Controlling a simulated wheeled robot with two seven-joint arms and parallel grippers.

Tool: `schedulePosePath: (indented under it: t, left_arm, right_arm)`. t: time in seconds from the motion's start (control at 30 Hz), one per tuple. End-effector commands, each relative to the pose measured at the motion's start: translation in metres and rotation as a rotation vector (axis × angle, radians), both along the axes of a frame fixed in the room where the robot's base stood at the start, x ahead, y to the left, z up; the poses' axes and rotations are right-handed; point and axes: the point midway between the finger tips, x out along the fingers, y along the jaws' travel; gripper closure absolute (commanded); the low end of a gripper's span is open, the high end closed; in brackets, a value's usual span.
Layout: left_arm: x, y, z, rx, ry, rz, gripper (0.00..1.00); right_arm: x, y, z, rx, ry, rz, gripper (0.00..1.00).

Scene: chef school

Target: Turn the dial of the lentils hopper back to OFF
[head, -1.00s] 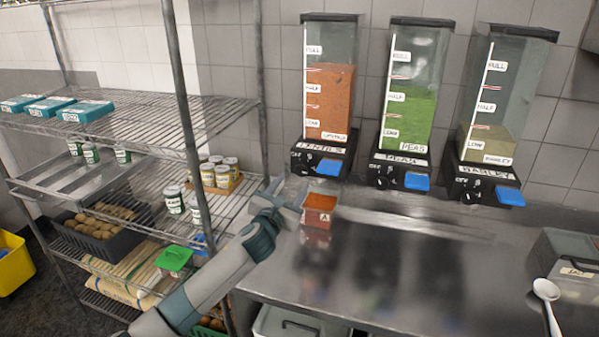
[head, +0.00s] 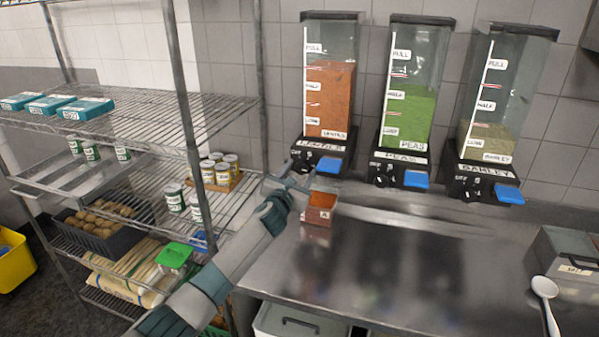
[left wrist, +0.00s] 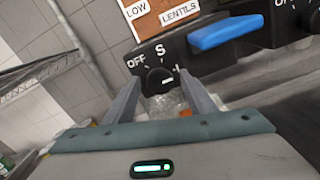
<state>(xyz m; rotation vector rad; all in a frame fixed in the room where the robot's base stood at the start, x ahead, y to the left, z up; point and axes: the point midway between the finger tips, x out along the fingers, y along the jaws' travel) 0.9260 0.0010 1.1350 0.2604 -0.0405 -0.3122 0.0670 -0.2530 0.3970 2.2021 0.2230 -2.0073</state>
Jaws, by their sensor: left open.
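The lentils hopper (head: 329,95) stands on the left of three wall hoppers in the head view, with orange lentils up to above the HALF mark. Its black dial (left wrist: 160,80) shows in the left wrist view, with OFF and S marked around it; its white pointer mark is turned away from OFF, to the right. My left gripper (left wrist: 160,92) is open, its two fingers reaching up on both sides below the dial, apart from it as far as I can tell. In the head view the gripper (head: 288,180) is in front of the hopper's base and hides the dial.
A blue lever (left wrist: 226,33) sits right of the dial. A small orange-brown container (head: 319,209) stands on the steel counter (head: 370,270) below the lentils hopper. The peas hopper (head: 408,100) and barley hopper (head: 497,105) are to the right. A wire shelf (head: 150,118) stands left of the arm.

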Motion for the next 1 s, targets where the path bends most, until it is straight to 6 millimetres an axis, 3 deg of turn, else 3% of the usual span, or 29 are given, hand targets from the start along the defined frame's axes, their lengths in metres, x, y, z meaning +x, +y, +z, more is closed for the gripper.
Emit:
schedulePosePath:
  t: [0.13,0.3,0.67,1.0]
  left_arm:
    - [0.0000,-0.0001,0.0003,0.000,0.000,0.000,0.52]
    - [-0.0001,-0.0001,0.0004,0.000,0.000,0.000,0.91]
    - [-0.0002,-0.0001,0.0003,-0.025,0.007,0.000,0.91]
    - [-0.0003,-0.0002,0.0002,-0.181,0.058,0.000,0.91]
  right_arm:
    - [0.0000,-0.0002,0.0000,0.000,0.000,0.000,0.69]
    - [0.0001,-0.0008,0.0000,-0.001,0.000,0.000,0.69]
    - [0.0000,-0.0047,-0.0003,-0.005,0.000,0.002,0.69]
    - [0.0001,-0.0053,-0.0024,-0.005,0.000,0.002,0.69]
